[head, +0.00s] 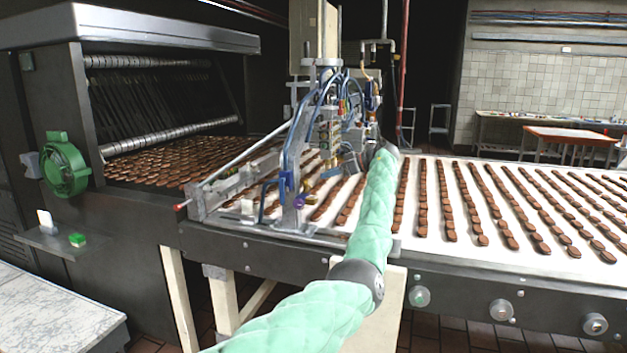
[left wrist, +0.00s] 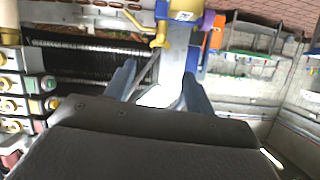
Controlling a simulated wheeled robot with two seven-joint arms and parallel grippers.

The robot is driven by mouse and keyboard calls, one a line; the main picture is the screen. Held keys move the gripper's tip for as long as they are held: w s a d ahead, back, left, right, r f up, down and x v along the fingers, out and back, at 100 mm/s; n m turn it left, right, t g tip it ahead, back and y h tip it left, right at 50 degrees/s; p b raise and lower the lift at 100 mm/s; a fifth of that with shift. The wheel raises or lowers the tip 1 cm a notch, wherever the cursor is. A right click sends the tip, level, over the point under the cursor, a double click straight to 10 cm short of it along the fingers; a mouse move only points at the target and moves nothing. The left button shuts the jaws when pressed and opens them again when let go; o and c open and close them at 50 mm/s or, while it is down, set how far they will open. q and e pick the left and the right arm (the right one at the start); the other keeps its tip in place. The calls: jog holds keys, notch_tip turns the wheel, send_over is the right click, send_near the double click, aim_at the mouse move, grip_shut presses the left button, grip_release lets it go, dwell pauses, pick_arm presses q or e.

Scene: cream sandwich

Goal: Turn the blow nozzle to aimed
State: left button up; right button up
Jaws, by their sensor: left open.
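In the left wrist view, a yellow fitting (left wrist: 158,28) with a bent spout and a side lever sits on a grey upright, beside a purple knob (left wrist: 207,20). It looks like the blow nozzle, but I cannot tell for sure or read its aim. My left gripper (left wrist: 158,84) is open and empty, with its two blue-grey fingers apart below the yellow fitting in that picture. In the head view, my green-sleeved left arm reaches to the machine head (head: 330,130) over the belt, and its wrist hides much of the gripper. My right gripper is not in view.
Rows of brown biscuits lie on the white conveyor (head: 435,233). A metal frame with blue hoses (head: 290,150) stands left of my arm. A green handwheel (head: 64,170) is on the dark oven at left. An orange-topped table (head: 570,135) stands at back right.

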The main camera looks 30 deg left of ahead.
aim_at(307, 180)
pick_arm(q)
jog(key=shift+n, duration=0.5)
jog(key=p+x, duration=0.2)
jog(key=x, duration=0.4)
jog(key=shift+a+f, duration=0.15)
jog(key=shift+a, duration=0.15)
jog(key=shift+s+a+f, duration=0.15)
jog(key=shift+a+f, duration=0.15)
jog(key=shift+a, duration=0.2)
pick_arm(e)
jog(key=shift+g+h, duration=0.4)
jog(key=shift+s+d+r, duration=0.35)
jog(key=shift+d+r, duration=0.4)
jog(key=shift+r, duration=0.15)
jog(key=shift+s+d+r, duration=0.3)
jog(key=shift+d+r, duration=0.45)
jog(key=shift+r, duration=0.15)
